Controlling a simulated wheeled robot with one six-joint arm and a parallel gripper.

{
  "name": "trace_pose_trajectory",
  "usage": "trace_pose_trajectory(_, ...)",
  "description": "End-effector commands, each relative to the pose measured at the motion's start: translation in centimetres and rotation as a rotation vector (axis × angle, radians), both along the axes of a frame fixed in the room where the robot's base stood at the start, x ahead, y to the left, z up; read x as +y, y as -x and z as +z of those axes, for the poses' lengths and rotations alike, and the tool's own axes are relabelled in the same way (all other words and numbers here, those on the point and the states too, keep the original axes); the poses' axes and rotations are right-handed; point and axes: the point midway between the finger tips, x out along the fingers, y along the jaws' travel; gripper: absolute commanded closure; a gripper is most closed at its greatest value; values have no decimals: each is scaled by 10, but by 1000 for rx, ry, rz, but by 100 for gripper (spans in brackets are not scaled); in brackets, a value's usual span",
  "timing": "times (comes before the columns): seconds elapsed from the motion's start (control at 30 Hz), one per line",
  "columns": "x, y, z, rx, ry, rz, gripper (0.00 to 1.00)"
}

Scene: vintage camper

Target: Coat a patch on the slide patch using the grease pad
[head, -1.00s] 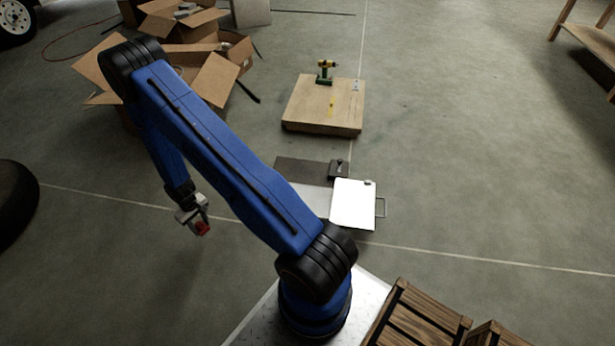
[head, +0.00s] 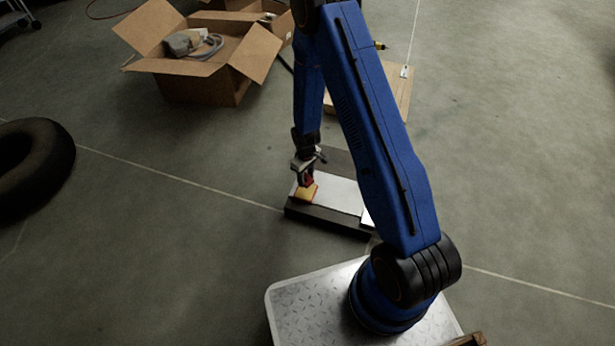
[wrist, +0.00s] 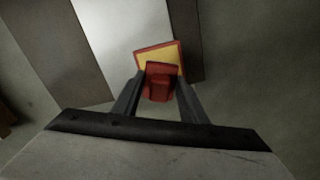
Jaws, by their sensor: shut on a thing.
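My gripper (head: 308,175) is shut on the grease pad (head: 307,194), a yellow-orange block with a red grip. In the wrist view the red grip (wrist: 158,82) sits between the two fingers, with the red-rimmed yellow pad (wrist: 168,56) beyond it. The slide patch appears to be the pale strip (head: 340,194) between dark bands. The pad is at the strip's left end in the head view. In the wrist view it overlaps the strip's (wrist: 118,35) edge and a dark band (wrist: 185,25). I cannot tell whether the pad touches the surface.
My arm hides most of a white panel (head: 367,218) and part of a wooden board (head: 397,95). Open cardboard boxes (head: 200,85) stand at the back left. A black tyre (head: 35,165) lies at far left. The floor between tyre and strip is clear.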

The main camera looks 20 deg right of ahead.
Motion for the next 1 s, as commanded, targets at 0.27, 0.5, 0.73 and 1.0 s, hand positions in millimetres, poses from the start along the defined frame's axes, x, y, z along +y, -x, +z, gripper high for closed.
trace_pose_trajectory(0.27, 0, 0, -26, 1, 0, -2, 79)
trace_pose_trajectory(0.5, -1, 0, -45, 0, 0, -3, 79)
trace_pose_trajectory(0.73, -1, 0, -53, 0, 0, -3, 79)
trace_pose_trajectory(1.0, -1, 0, -54, -1, -1, -4, 79)
